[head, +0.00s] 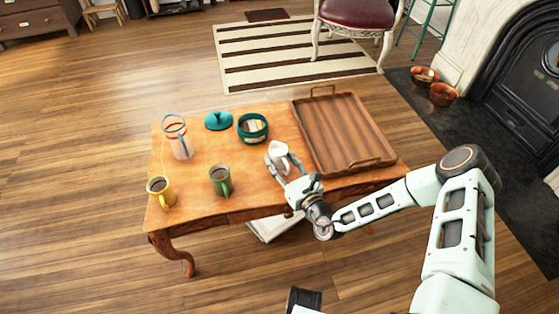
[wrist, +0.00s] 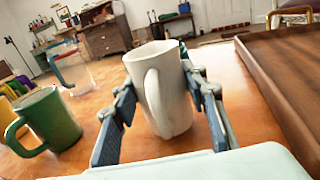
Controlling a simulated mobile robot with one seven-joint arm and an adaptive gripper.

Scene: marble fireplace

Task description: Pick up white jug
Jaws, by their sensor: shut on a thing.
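The white jug (head: 278,152) stands upright near the front middle of the small wooden table, just left of the tray. In the wrist view the white jug (wrist: 172,90) sits between the two fingers, with its handle facing the camera. My gripper (head: 279,163) reaches in from the front right and is shut on the jug. In the wrist view the fingers of my gripper (wrist: 165,118) lie on either side of the jug's body. The jug's base is close to the tabletop; I cannot tell if it touches.
A wooden tray (head: 325,124) with handles fills the table's right side. A green mug (head: 220,182), a yellow mug (head: 160,194), a clear pitcher (head: 180,143), a teal lid (head: 218,121) and a teal pot (head: 243,131) stand left of the jug. The table's (head: 206,207) front edge is near.

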